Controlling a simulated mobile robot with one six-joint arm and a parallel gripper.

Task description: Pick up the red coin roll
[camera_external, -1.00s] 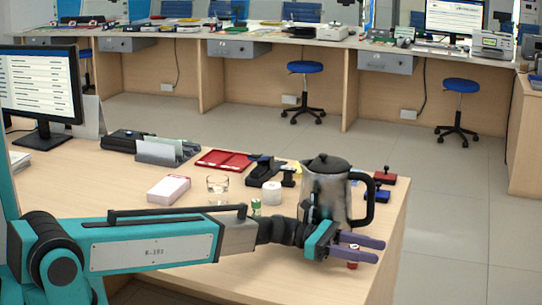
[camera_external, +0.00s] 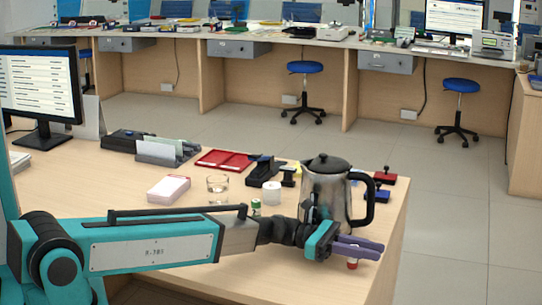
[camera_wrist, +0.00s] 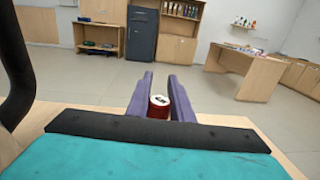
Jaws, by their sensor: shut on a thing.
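The red coin roll (camera_external: 352,263) stands upright near the front right corner of the counter in the external view. In the wrist view the red coin roll (camera_wrist: 159,106), with its pale top, sits between the two purple fingers. My gripper (camera_external: 358,249) is shut on it, with the fingers on either side of its upper part. The gripper also shows in the wrist view (camera_wrist: 161,100). The fingers hide part of the roll in the external view. I cannot tell whether its bottom touches the counter.
A large metal kettle (camera_external: 328,193) with a black handle stands right beside my gripper. A green coin roll (camera_external: 256,207), a white paper roll (camera_external: 271,192) and a glass (camera_external: 217,188) stand to the left. The counter's right edge is close to my gripper.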

